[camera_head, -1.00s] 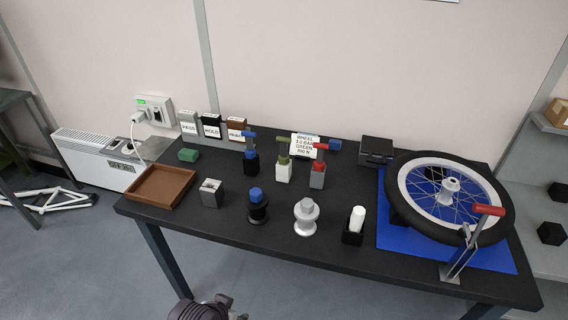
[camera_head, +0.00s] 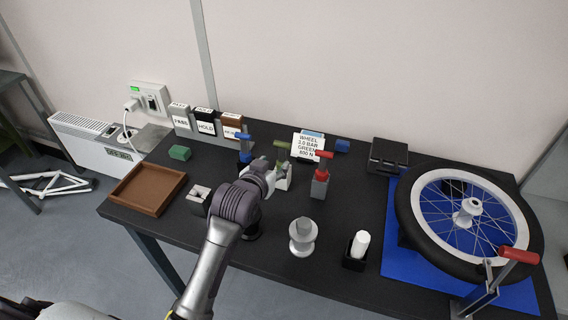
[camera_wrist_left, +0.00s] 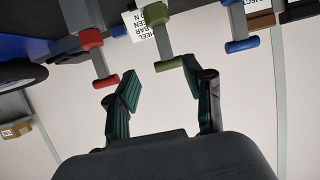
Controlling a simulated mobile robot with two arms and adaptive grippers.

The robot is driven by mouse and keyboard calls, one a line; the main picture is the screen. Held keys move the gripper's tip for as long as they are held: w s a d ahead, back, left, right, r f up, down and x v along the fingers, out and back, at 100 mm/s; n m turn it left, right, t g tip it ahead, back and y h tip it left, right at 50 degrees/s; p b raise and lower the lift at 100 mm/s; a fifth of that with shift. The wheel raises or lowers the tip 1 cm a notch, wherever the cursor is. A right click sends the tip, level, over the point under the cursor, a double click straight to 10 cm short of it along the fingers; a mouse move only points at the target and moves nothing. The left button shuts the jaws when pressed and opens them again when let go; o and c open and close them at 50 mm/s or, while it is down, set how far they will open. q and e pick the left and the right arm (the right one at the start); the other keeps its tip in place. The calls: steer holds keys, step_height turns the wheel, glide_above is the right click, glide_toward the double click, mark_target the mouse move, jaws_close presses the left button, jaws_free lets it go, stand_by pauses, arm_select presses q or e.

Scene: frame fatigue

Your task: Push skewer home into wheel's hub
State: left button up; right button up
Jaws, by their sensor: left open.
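The wheel (camera_head: 408,215) lies flat on a blue mat (camera_head: 393,262) at the right of the table, with its pale hub (camera_head: 467,211) in the middle. Three upright tools with coloured handles stand mid-table: blue (camera_head: 243,135), green (camera_head: 282,144) and red (camera_head: 323,155). I cannot tell which of them, if any, is the skewer. My left gripper (camera_head: 277,170) is at the green-handled one. In the left wrist view, the open fingers (camera_wrist_left: 165,100) point toward the green handle (camera_wrist_left: 168,64), which is between and beyond the fingertips, apparently not gripped. My right gripper is not in view.
A red-handled lever stand (camera_head: 484,292) is at the table's front right, beside the wheel. A white spool (camera_head: 302,237) and a white cylinder in a black holder (camera_head: 354,262) stand in front. A brown tray (camera_head: 128,203) is at left; a black box (camera_head: 388,155) is behind.

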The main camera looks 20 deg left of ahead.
mark_target(281, 154)
arm_select(q)
steer(key=x, duration=0.5)
steer(key=shift+a+p+x, duration=0.25)
steer(key=shift+p+x, duration=0.15)
steer(key=shift+x, duration=0.75)
steer(key=x, duration=0.3)
steer(key=shift+w+a+f, duration=0.1)
steer(key=shift+a+f, duration=0.1)
steer(key=shift+f, duration=0.05)
steer(key=shift+w+f, duration=0.1)
steer(key=shift+w, duration=0.1)
steer(key=shift+s, duration=0.1)
steer(key=shift+c, duration=0.2)
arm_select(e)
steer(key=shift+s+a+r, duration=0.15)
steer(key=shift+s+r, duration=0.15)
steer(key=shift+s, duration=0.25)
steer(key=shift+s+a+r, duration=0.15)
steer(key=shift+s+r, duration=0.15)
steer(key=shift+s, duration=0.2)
arm_select(q)
jaws_close()
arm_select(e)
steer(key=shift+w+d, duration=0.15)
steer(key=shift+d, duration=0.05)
